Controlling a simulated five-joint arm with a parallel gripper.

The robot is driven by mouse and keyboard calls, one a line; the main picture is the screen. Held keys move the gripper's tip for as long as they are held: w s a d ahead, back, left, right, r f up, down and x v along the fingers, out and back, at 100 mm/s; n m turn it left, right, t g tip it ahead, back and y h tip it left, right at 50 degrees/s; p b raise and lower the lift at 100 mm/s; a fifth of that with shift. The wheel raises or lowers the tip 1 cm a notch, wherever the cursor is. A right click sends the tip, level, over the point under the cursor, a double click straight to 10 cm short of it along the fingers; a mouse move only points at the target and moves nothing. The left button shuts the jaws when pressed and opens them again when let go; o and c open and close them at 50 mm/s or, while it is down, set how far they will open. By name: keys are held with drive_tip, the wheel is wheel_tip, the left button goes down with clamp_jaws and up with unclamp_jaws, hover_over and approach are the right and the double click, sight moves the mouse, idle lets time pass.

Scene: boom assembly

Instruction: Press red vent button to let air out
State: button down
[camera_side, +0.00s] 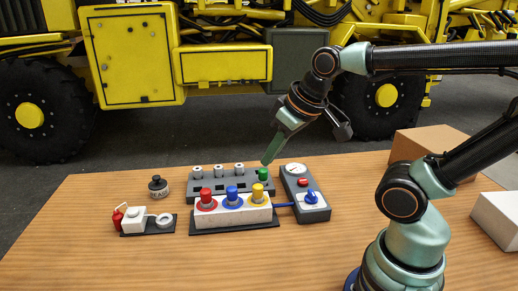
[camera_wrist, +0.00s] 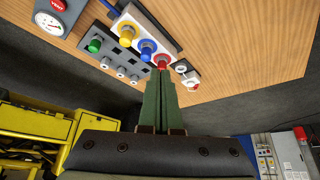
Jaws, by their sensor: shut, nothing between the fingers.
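The red vent button (camera_side: 303,182) sits on a grey control box (camera_side: 318,214), between a round gauge (camera_side: 295,169) and a blue knob (camera_side: 311,198). In the wrist view the red button labelled VENT (camera_wrist: 57,5) is at the top left edge, partly cut off, with the gauge (camera_wrist: 48,23) below it. My gripper (camera_side: 266,163) is shut and empty. It points down above the back of the grey connector rack, left of the control box and apart from the button. Its closed fingers (camera_wrist: 160,73) show in the middle of the wrist view.
A white block with red (camera_side: 206,200), blue (camera_side: 232,197) and yellow (camera_side: 258,193) connectors stands left of the box. A green connector (camera_side: 263,174) sits in the grey rack (camera_side: 230,185) behind. A blue hose joins block and box. A cardboard box (camera_side: 428,150) is at right.

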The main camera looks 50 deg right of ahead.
idle(0.3)
drive_tip(key=n+h, duration=0.2)
drive_tip(key=h, duration=0.3)
hover_over(305, 182)
wheel_tip(305, 182, down, 9)
drive_tip(key=shift+d, duration=0.15)
drive_tip(key=shift+f, duration=4.35)
drive_tip(key=shift+f, duration=0.15)
drive_tip(key=shift+w+f, duration=0.1)
drive_tip(key=shift+f, duration=0.15)
